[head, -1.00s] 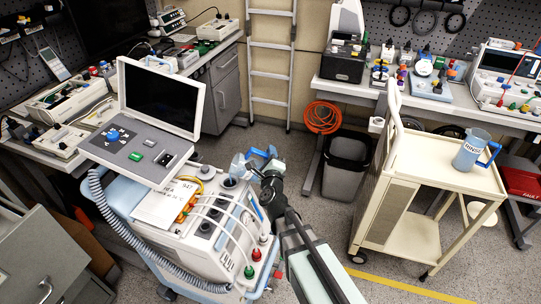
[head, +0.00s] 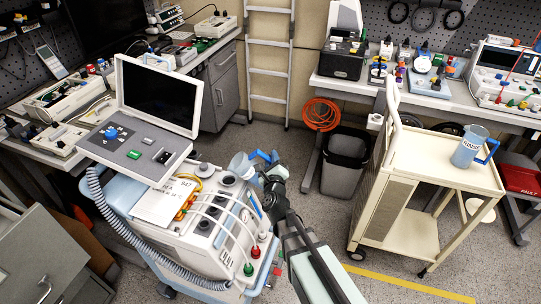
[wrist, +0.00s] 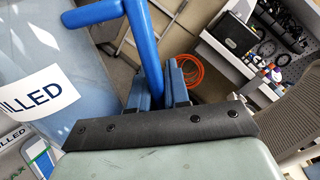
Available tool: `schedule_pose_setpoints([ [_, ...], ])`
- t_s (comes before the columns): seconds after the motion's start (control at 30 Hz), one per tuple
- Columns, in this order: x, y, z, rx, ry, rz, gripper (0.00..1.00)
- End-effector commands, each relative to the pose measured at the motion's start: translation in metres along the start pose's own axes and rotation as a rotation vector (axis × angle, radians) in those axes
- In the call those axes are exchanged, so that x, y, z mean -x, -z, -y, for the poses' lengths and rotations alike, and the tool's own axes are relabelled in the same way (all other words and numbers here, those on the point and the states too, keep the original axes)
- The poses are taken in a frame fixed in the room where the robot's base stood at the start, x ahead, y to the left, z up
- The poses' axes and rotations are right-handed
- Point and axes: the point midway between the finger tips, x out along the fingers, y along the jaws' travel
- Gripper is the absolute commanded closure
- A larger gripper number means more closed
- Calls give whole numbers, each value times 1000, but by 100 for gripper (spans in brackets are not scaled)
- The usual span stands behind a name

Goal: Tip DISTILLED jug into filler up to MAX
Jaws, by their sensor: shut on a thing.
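A pale blue, translucent jug (head: 239,164) with a blue handle is held tilted above the right rear of the white machine (head: 190,238). In the wrist view the jug (wrist: 70,75) fills the left side, its label ending in "ILLED"; its blue handle (wrist: 148,55) runs down to my gripper. My gripper (head: 268,170) is shut on that handle; its fingers (wrist: 160,85) also show in the wrist view. Dark round ports (head: 227,181) lie on the machine's top below the jug. I cannot tell which is the filler; the water level and MAX mark are not readable.
A second blue-handled jug (head: 468,147) stands on the cream cart (head: 425,160) at right. A screen (head: 158,98) rises from the machine's left side. Tubes with red and green connectors (head: 250,260) cross its front. A black bin (head: 346,160) stands behind my arm.

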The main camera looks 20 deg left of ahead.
Motion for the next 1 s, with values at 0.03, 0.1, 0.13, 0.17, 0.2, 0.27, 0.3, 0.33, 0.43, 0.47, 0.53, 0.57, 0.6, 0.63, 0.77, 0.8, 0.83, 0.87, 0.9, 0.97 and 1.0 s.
schedule_pose_setpoints([
  [0.03,0,3,-1,-32,1,0,100],
  [0.1,0,4,-2,-95,1,1,100],
  [0.13,0,5,-3,-120,1,1,100],
  [0.17,0,5,-3,-146,1,1,100],
  [0.2,0,6,-4,-180,1,1,100],
  [0.27,0,8,-5,-230,0,1,100],
  [0.3,0,2,-2,-268,1,2,100],
  [0.33,0,-1,0,-297,2,3,100],
  [0.43,0,-9,5,-379,0,2,100],
  [0.47,0,-11,6,-402,0,2,100],
  [0.53,0,-16,8,-448,0,2,100],
  [0.57,0,-17,6,-472,-1,2,100],
  [0.6,0,-18,5,-500,-2,1,100],
  [0.63,0,-18,4,-517,-2,1,100],
  [0.77,0,-21,2,-569,-1,1,100],
  [0.8,0,-21,2,-578,-1,1,100],
  [0.83,0,-21,2,-583,-1,1,100],
  [0.87,0,-21,2,-586,-1,1,100],
  [0.9,0,-21,2,-589,-1,1,100],
  [0.97,0,-21,2,-591,0,1,100],
  [1.0,0,-21,4,-591,1,1,100],
])
